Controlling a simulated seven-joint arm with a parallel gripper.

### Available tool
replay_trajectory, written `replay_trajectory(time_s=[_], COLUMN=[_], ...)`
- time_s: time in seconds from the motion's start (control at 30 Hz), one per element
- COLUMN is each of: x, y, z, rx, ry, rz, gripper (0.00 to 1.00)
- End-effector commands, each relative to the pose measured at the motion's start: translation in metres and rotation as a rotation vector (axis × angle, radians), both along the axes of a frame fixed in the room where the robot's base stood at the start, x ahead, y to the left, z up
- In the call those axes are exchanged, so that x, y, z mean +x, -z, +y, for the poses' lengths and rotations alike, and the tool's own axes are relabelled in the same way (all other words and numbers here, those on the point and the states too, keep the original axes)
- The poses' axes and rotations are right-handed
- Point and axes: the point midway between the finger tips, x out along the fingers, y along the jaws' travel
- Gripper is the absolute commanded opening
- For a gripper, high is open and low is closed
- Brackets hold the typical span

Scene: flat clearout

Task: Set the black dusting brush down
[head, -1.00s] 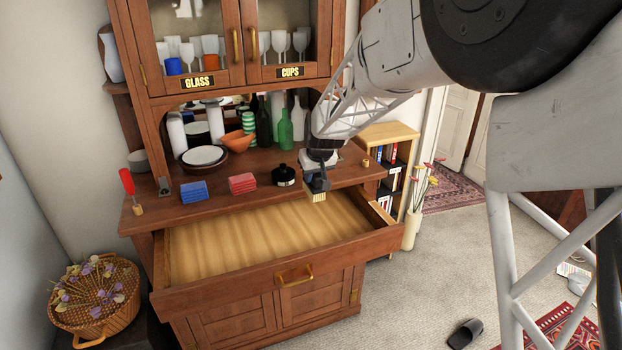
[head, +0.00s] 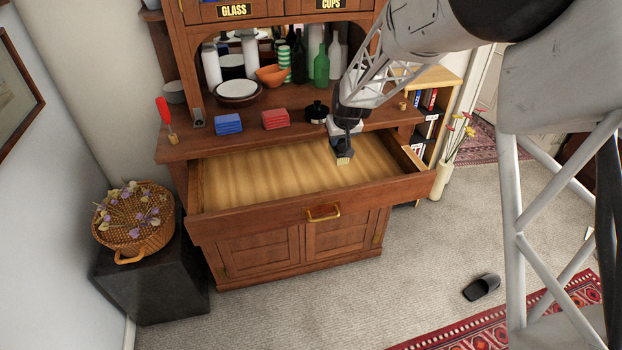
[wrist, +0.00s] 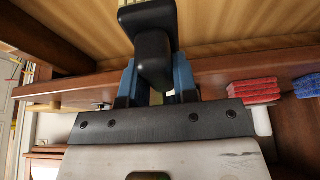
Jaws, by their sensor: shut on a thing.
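The black dusting brush (head: 340,150) has a black body and pale bristles. It hangs from my gripper (head: 348,128) with its bristles down, over the right part of the open drawer (head: 260,175). In the wrist view the black brush (wrist: 153,50) sits between the blue fingers of my gripper (wrist: 156,82), which are shut on it. Its bristles are mostly hidden there. The drawer's wooden floor is bare. I cannot tell how far the bristles are above it.
On the counter behind the drawer are blue (head: 228,123) and red (head: 276,119) stacks, a black pot (head: 317,112), a plate stack (head: 238,92) and a green bottle (head: 321,68). A red-handled tool (head: 165,115) stands at left. The drawer front (head: 300,213) bounds the near side.

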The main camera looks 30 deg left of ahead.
Motion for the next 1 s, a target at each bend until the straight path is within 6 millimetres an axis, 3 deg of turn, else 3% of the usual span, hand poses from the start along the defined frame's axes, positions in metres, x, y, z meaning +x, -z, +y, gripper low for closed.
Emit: replay_trajectory(time_s=[0.5, 1.0], x=[0.000, 0.000], y=[0.056, 0.065], z=[0.000, 0.000], rx=[-0.001, -0.001], ry=[0.000, 0.000], rz=[0.001, 0.001], gripper=[0.00, 0.00])
